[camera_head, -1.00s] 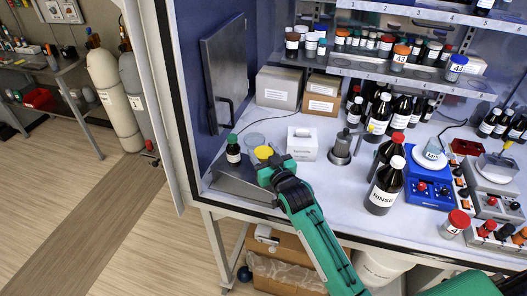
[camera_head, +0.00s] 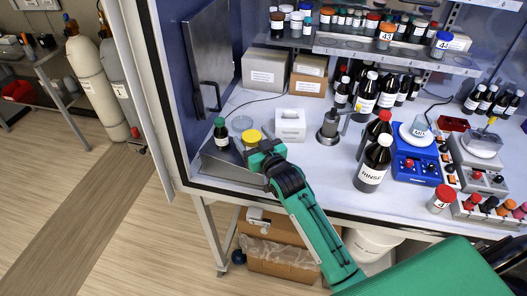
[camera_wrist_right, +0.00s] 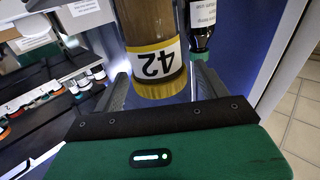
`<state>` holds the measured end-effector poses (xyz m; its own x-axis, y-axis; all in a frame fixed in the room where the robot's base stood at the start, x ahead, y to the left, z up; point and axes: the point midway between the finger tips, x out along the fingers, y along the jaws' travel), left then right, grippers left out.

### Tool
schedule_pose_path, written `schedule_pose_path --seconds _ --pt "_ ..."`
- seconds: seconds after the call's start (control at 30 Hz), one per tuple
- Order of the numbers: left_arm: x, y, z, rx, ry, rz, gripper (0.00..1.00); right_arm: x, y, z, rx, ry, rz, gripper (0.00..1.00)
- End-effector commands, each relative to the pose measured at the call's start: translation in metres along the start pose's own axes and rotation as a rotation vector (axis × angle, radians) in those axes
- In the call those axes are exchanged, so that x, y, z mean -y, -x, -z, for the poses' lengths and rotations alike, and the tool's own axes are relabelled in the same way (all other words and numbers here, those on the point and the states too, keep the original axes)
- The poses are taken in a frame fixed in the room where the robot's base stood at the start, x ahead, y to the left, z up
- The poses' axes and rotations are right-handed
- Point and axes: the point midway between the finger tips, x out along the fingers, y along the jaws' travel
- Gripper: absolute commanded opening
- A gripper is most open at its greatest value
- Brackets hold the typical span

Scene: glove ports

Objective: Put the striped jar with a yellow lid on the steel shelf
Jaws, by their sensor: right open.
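The jar with a yellow lid (camera_head: 253,136) stands at the left front of the white worktop in the head view. My right gripper (camera_head: 262,149) is at the jar. Its fingers (camera_wrist_right: 163,90) are open, one on each side of the lid, with a gap visible. The steel shelf (camera_head: 400,61), with a numbered front edge, is at the back right and holds jars and bottles. My left gripper is not in view.
Boxes (camera_head: 265,68) stand behind. A white block (camera_head: 290,125), a metal stand (camera_head: 329,128) and the RINSE bottle (camera_head: 373,165) stand to the right. An open cabinet door (camera_head: 207,60) is at the left.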

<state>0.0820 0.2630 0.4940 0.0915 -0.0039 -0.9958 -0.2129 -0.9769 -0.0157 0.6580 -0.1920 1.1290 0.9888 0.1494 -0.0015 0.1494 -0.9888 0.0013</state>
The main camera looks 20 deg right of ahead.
Motion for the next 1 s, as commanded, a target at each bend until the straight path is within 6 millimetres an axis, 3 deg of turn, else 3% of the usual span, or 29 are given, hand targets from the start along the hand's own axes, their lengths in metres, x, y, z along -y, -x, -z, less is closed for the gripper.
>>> schedule_pose_path --seconds 0.5,0.7,1.0 --pt "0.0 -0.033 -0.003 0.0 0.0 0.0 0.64 0.0 0.093 -0.003 -0.001 0.0 0.0 0.75" --pt "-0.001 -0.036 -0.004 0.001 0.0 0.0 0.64 0.0 0.107 -0.001 0.0 0.0 0.0 0.75" --pt "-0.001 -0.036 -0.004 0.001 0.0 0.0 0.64 0.0 0.109 0.0 -0.001 0.0 0.0 0.75"
